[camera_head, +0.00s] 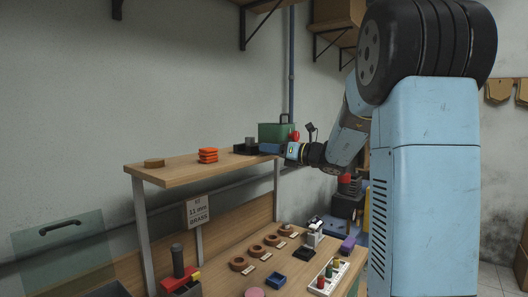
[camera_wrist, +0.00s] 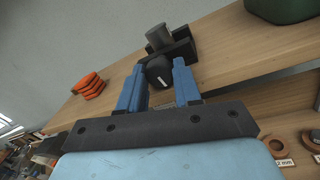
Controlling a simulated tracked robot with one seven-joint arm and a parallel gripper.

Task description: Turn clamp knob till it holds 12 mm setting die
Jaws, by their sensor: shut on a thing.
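A dark clamp (camera_head: 241,149) sits on the raised wooden shelf, left of my gripper (camera_head: 268,148) in the head view. In the wrist view, the clamp's block (camera_wrist: 183,48) holds or surrounds a grey cylinder (camera_wrist: 158,37), which looks like the setting die; I cannot tell whether the clamp grips it, and no size shows on it. The black clamp knob (camera_wrist: 157,74) has a white mark and points towards my wrist. My gripper's two blue fingers (camera_wrist: 157,80) are shut on the knob, one on each side. The knob's contact faces are partly hidden by the fingers.
An orange stack (camera_head: 207,155) and a brown disc (camera_head: 154,162) are left on the shelf (camera_head: 185,173). A green box (camera_head: 275,132) stands behind my gripper. Labelled rings (camera_head: 256,251), a white rack (camera_head: 327,279) and a sign (camera_head: 197,211) reading "11 mm BRASS" are below.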

